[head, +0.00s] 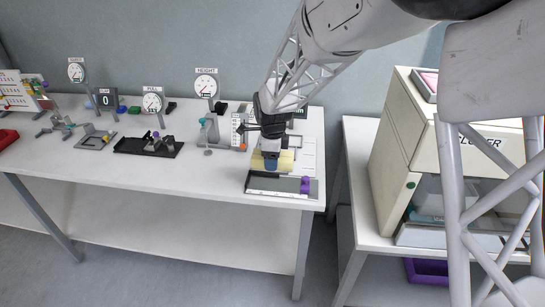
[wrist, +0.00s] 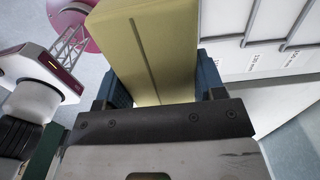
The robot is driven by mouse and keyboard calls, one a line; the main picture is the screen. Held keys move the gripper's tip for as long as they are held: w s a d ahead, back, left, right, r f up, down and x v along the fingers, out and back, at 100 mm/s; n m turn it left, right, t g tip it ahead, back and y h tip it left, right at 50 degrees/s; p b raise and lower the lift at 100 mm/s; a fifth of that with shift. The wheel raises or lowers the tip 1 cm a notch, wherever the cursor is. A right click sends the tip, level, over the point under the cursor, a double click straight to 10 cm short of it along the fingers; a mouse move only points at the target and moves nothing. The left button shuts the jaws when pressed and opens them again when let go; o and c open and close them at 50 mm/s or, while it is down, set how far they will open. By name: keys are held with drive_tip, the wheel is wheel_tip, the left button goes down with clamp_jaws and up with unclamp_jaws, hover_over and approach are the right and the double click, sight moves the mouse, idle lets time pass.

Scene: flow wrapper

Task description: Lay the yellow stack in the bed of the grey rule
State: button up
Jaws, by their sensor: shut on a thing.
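The yellow stack (head: 286,161) is a pale yellow block, held just above and behind the grey rule (head: 273,184) in the head view. My gripper (head: 270,161) is shut on it. In the wrist view the yellow stack (wrist: 140,45) fills the space between the blue fingers of my gripper (wrist: 165,85), and a thin seam runs along its face. The grey rule lies at the front right edge of the table, with a long bed and a purple slider (head: 305,184) at its right end. No stack shows in the visible part of the bed.
Dial gauges marked HEIGHT (head: 206,86) and PULL (head: 152,101) stand left on the white table (head: 215,170). A black tray fixture (head: 148,146) lies left of the rule. A cream machine (head: 405,150) stands on a separate table at right.

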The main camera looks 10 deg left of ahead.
drive_tip(key=shift+f, duration=3.7)
drive_tip(key=o, duration=1)
drive_tip(key=shift+r, duration=0.1)
wheel_tip(320, 180, up, 7)
drive_tip(key=shift+r, duration=0.3)
